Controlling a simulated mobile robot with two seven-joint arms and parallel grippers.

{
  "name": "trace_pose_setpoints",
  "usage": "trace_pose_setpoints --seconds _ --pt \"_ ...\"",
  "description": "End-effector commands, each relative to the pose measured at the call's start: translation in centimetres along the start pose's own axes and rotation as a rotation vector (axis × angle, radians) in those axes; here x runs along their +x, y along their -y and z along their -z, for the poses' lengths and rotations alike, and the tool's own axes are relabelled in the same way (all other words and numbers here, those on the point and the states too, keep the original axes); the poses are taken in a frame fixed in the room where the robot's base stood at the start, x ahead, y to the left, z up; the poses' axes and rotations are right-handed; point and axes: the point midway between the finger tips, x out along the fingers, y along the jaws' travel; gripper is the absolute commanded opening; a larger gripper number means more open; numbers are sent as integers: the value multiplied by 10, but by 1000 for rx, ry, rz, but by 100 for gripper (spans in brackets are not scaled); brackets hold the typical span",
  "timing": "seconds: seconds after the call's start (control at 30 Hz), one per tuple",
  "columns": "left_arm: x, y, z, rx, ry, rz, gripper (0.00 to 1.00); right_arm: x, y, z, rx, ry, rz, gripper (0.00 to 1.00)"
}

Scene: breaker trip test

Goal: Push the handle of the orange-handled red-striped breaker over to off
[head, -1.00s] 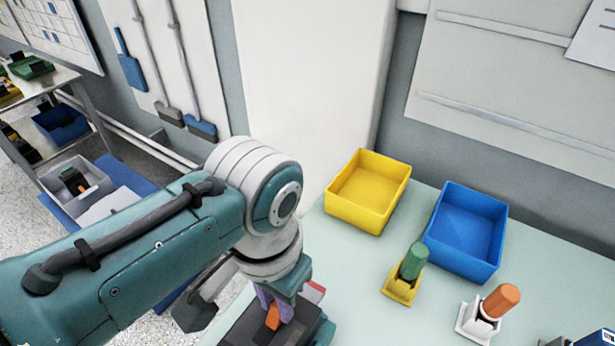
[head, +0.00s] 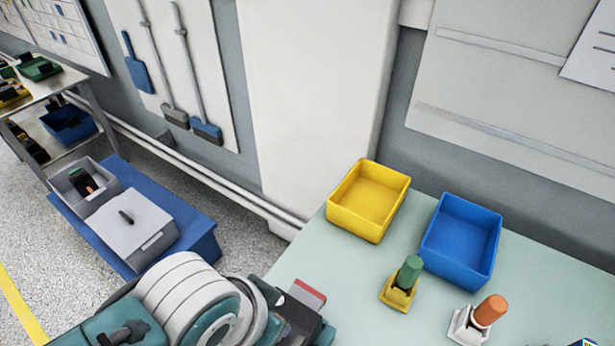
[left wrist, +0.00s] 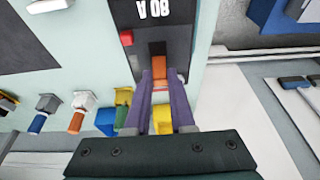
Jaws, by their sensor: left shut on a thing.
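The breaker (head: 325,333) is a dark block with a red-and-white end at the near left edge of the pale bench. My arm hides much of it, including the handle, in the head view. In the left wrist view the dark breaker (left wrist: 178,40) shows an upside-down "80 A" marking and an orange handle (left wrist: 158,75). My left gripper (left wrist: 160,80) has its purple fingers at either side of this handle, shut on it. I cannot tell the handle's exact position in its slot. My right gripper is not in view.
A yellow bin (head: 341,216) and a blue bin (head: 437,252) stand at the back of the bench. In front are a green-handled piece (head: 411,270) on a yellow base and an orange-handled piece (head: 490,311) on a white base.

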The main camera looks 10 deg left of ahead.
Motion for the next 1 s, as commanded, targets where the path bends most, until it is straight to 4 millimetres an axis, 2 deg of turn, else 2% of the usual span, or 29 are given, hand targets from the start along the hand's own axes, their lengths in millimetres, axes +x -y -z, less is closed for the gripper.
trace_pose_setpoints --seconds 0.07,0.27,0.6,1.0 --pt "-4 0 -8 0 -68 0 0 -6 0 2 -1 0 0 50" --pt "-1 0 -21 -2 -259 -1 0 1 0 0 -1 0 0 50" --pt "4 0 -38 -3 -545 0 0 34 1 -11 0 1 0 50" --pt "4 0 -46 -1 -720 1 0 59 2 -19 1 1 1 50"
